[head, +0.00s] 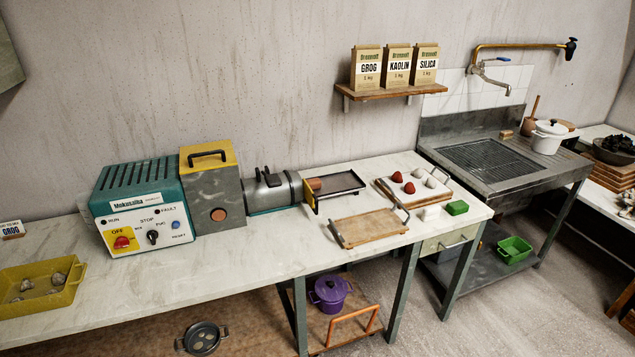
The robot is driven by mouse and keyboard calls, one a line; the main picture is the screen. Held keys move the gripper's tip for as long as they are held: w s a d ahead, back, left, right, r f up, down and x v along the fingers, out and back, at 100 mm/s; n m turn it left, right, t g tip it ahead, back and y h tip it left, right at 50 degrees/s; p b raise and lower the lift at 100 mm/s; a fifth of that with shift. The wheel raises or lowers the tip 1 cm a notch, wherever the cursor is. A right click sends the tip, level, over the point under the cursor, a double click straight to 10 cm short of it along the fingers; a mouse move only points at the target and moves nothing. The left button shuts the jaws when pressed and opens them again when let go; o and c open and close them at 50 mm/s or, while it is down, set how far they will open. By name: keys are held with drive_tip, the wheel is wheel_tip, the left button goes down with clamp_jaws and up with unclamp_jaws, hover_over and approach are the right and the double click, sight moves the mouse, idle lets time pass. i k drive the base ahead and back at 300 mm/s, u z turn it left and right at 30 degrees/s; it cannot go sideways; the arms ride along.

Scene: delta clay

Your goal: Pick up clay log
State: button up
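What looks like the clay log (315,184), a short reddish-brown cylinder, shows at the outlet end of the pug mill (262,190). I cannot tell whether it is still joined to the clay inside the barrel. My gripper is not in view.
A wooden board with handles (370,228) lies in front of the tray. A yellow bin (42,287) is at left. A shelf (392,92) holds bags above.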

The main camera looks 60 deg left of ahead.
sight(315, 184)
drive_tip(key=u, duration=0.15)
drive_tip(key=i, duration=1.45)
drive_tip(key=u, duration=1.05)
drive_tip(key=i, duration=0.5)
drive_tip(key=u, duration=0.75)
drive_tip(key=i, duration=0.9)
drive_tip(key=u, duration=0.1)
